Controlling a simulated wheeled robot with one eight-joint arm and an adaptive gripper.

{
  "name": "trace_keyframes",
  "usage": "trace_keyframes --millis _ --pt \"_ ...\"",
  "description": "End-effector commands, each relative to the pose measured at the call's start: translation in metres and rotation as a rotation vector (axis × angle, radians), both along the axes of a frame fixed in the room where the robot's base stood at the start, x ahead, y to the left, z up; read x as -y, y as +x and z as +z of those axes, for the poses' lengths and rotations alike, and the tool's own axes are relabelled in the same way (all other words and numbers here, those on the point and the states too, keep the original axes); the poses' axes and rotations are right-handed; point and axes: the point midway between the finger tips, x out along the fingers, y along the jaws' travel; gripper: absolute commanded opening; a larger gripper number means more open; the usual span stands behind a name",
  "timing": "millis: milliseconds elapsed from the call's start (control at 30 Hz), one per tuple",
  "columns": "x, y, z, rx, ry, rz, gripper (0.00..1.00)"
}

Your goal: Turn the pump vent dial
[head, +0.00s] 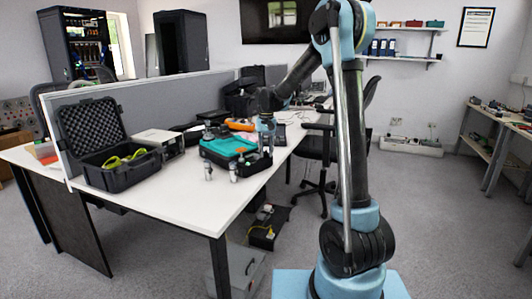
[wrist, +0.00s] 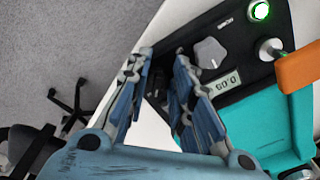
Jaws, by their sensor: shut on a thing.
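The teal and black device (head: 229,147) sits on the white desk; its black panel (wrist: 235,32) shows close up in the wrist view. A round silver knob (wrist: 270,48) sits further right. My gripper (head: 266,130) is at the device's right end. In the wrist view its fingers (wrist: 163,50) straddle the panel's left edge, left of the grey knob. They are shut on a small dark part, mostly hidden between them; I cannot tell whether it is the vent dial.
An orange object (wrist: 299,68) lies across the device's right side. An open black case (head: 110,150) and a grey box (head: 160,142) are to the left. The front left of the white desk (head: 165,198) is clear.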

Motion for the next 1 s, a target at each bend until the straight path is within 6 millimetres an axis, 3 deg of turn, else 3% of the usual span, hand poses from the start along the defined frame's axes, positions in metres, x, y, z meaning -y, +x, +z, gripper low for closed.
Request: trace_keyframes --millis 267,300,333,767,1000 --pt "-0.001 0.000 0.000 0.000 0.002 0.001 0.00" --pt "-0.001 0.000 0.000 0.000 0.002 0.001 0.26" --pt "-0.001 0.000 0.000 0.000 0.002 0.001 0.33" --pt "0.000 0.000 0.003 -0.001 0.001 0.001 0.34" --pt "0.000 0.000 0.030 -0.001 0.001 0.001 0.34"
